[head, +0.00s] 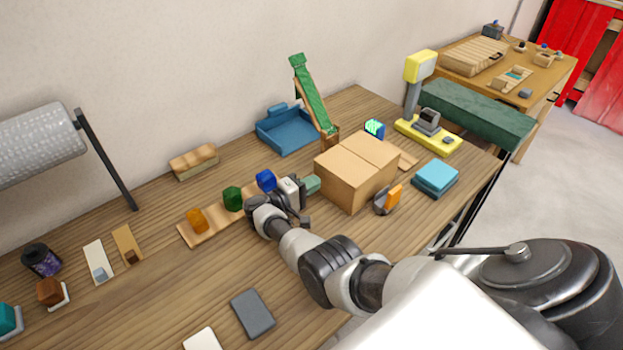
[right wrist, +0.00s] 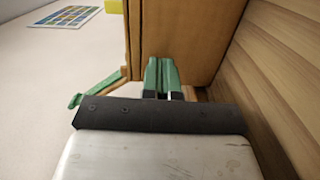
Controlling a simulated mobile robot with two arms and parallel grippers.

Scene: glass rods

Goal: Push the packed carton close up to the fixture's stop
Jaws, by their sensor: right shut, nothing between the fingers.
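The packed carton (head: 338,180) is a closed brown box standing on the wooden table. In the right wrist view its side (right wrist: 190,35) fills the space ahead of the fingers. My right gripper (head: 314,184) is shut and empty, its green fingertips at the carton's left side. In the wrist view the fingers (right wrist: 161,72) point at the carton's face; I cannot tell if they touch. A light wooden piece (head: 408,160) shows past the carton's right side, perhaps part of the fixture. The carton hides the rest, and I cannot make out the stop. My left gripper is not in view.
An orange and black item (head: 389,200) stands close in front of the carton. Teal boxes (head: 436,178) and a yellow scanner stand (head: 428,134) are to the right. A blue tray (head: 285,131) and green ramp (head: 314,98) are behind. Coloured blocks on a wooden strip (head: 217,228) lie left.

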